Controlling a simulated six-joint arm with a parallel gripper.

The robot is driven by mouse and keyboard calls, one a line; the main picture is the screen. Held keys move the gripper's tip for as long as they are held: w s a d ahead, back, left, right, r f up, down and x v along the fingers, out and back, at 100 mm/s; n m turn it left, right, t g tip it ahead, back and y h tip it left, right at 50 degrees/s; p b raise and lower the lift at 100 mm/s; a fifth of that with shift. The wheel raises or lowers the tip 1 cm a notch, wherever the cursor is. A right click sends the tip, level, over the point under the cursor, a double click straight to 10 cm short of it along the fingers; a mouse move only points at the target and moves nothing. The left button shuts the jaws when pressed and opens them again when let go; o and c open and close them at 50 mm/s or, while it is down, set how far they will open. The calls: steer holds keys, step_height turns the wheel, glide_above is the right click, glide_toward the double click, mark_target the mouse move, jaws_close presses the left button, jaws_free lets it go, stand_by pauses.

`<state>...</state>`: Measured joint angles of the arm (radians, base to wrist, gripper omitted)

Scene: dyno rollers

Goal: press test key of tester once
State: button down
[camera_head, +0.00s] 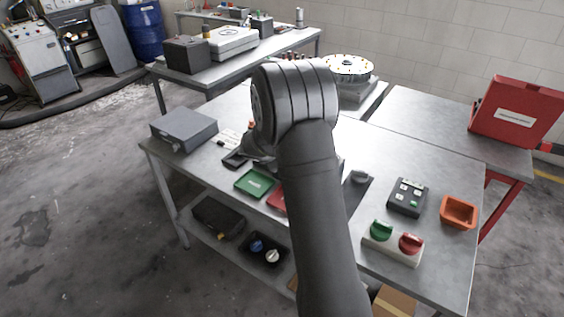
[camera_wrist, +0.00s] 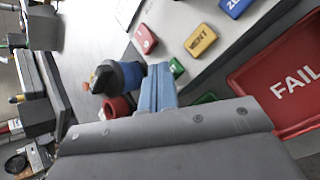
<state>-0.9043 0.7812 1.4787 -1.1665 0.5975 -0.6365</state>
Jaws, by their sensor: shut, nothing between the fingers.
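The tester (camera_wrist: 205,72) is a light grey panel in the wrist view. It bears a red key (camera_wrist: 144,39), a yellow key (camera_wrist: 200,40) lettered VENT and a blue key (camera_wrist: 236,5) cut by the top edge. A small green key (camera_wrist: 177,67) with partly hidden lettering is close beside my fingers, in the picture. My gripper (camera_wrist: 158,88) shows as blue-grey fingers, shut and empty, over the panel's near edge. Whether they touch the green key I cannot tell. In the head view my arm hides most of the gripper and the tester.
A red FAIL tray (camera_wrist: 277,98) lies right of the tester; a blue-and-black part with a red base (camera_wrist: 120,78) stands left of my fingers. The head view shows a green tray (camera_head: 256,183), a dark keypad box (camera_head: 393,207) and an orange bin (camera_head: 459,211) on the table.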

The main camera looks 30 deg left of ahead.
stand_by(0.5)
steer(key=shift+r, duration=0.7)
steer(key=shift+r, duration=2.55)
steer(key=shift+f, duration=0.15)
step_height(320, 180, up, 4)
steer(key=shift+d, duration=0.1)
steer(key=shift+f, duration=0.1)
